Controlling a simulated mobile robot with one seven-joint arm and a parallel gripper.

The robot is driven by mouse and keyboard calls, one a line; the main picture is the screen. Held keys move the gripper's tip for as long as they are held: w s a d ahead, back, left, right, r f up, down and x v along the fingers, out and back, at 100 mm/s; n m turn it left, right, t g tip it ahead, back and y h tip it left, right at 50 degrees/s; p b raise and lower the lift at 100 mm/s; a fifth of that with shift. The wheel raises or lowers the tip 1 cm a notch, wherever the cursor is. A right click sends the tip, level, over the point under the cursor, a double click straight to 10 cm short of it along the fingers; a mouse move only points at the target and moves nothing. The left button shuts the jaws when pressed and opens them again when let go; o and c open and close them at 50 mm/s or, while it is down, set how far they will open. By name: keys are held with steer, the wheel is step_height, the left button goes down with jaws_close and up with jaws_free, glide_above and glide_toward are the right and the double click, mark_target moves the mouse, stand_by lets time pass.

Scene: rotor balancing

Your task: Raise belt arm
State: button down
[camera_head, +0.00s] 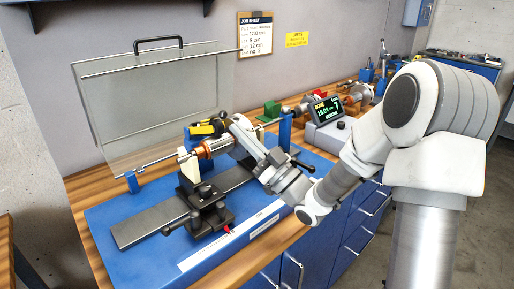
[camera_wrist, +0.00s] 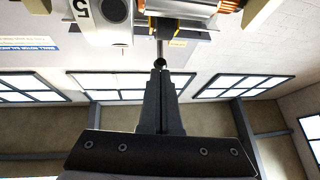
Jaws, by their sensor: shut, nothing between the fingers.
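In the wrist view my gripper (camera_wrist: 160,75) is shut and empty, its dark fingertips together. Just beyond the tips is a small dark ball knob (camera_wrist: 160,63) on a thin rod; I cannot tell whether they touch. The rod meets a yellow-and-black piece (camera_wrist: 165,25), which appears to be part of the belt arm, beside the copper rotor (camera_wrist: 210,6). In the head view the yellow-and-black piece (camera_head: 205,128) sits just above the copper rotor (camera_head: 215,146). My arm reaches in from the right, and the fingertips are hard to make out there.
A clear guard (camera_head: 150,95) with a black handle stands open behind the machine. The blue base (camera_head: 110,222) carries a grey rail (camera_head: 140,228) and a dark clamp (camera_head: 207,212). A display box (camera_head: 327,112) stands to the right. A job sheet (camera_head: 255,35) hangs on the wall.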

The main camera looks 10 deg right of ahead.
steer(key=shift+x, duration=1)
steer(key=shift+r, duration=0.1)
steer(key=r+h+p, duration=0.1)
steer(key=r+p, duration=0.1)
steer(key=p, duration=0.1)
steer(key=w+a+r+g+h+p, duration=0.1)
steer(key=r+p, duration=0.1)
steer(key=p, duration=0.1)
steer(key=w+r+m+g+p, duration=0.1)
steer(key=r+p, duration=0.1)
steer(key=p, duration=0.1)
steer(key=shift+w+a+r+h, duration=0.2)
steer(key=shift+a+r+h, duration=0.05)
steer(key=shift+a+h, duration=0.15)
steer(key=shift+w+a+r+m+g+h+p, duration=0.15)
steer(key=shift+w+a+r+g+h+p, duration=0.7)
steer(key=shift+w+a+p, duration=1.3)
steer(key=shift+w+a+r+m+g+h+p, duration=0.2)
steer(key=shift+w+a+r+g+h+p, duration=0.6)
steer(key=shift+w+p, duration=2.45)
steer(key=shift+w+a+r+m+g+h+p, duration=0.2)
steer(key=shift+w+a+r+g+p, duration=0.25)
steer(key=shift+w+a+r+p, duration=2.1)
